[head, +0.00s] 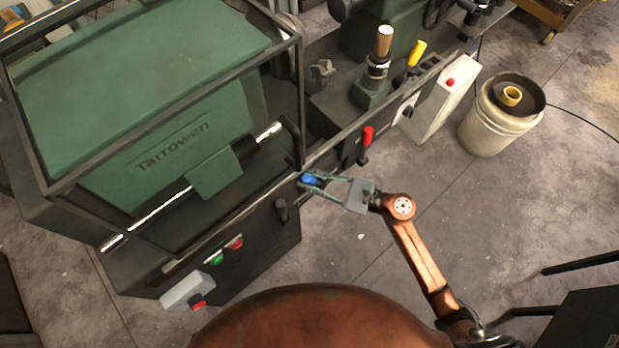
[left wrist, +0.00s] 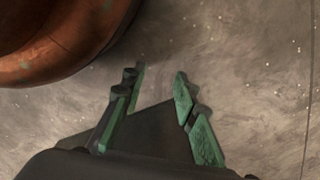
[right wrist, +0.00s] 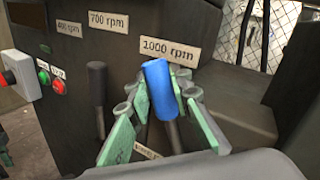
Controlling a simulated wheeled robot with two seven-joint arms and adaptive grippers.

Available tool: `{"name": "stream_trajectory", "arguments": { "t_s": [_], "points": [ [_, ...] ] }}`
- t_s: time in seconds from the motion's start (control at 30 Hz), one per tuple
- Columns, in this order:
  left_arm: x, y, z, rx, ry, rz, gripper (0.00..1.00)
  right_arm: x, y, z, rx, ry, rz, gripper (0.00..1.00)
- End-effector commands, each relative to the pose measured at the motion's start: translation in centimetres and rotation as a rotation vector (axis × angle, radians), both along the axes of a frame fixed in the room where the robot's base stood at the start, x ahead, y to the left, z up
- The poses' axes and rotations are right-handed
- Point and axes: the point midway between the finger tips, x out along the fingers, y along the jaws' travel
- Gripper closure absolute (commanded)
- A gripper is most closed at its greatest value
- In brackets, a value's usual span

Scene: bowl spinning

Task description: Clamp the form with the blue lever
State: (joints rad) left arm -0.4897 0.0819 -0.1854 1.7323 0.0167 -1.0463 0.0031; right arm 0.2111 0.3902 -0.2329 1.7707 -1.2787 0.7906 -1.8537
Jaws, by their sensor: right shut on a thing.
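The blue lever (head: 311,180) sticks out from the front of the green and black lathe. In the right wrist view its blue grip (right wrist: 161,88) stands between my right gripper's fingers, under the "1000 rpm" label. My right gripper (head: 322,180) is shut on it, with a finger on each side. My left gripper (left wrist: 160,85) is open and empty above bare floor, seen only in the left wrist view. The form is not clearly identifiable; the green guard marked "Tarrowen" (head: 172,146) covers much of the headstock.
A red lever (head: 366,136) and a yellow lever (head: 416,54) stand farther right along the machine. A black lever (right wrist: 97,95) is left of the blue one. A switch box (head: 187,291) is at the front. A white bucket (head: 486,132) stands at the right.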

Motion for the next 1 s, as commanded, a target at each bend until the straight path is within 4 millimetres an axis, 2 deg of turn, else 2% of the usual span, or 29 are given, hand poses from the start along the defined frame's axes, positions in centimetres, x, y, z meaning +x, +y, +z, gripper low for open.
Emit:
{"name": "stream_trajectory", "arguments": {
  "t_s": [0.2,0.8,1.0],
  "points": [
    [0.0,0.0,0.0,0.0,0.0,0.0,0.73,0.0,0.0,0.0,0.0,0.0,0.0,1.0],
    [-0.2,0.0,-0.1,0.0,0.009,-0.001,0.73,0.1,-0.2,0.0,0.017,0.013,0.0,1.0],
    [1.1,-0.8,3.0,-0.01,0.001,-0.003,0.73,0.6,-0.9,0.1,0.082,0.06,0.001,1.0]
  ]
}}
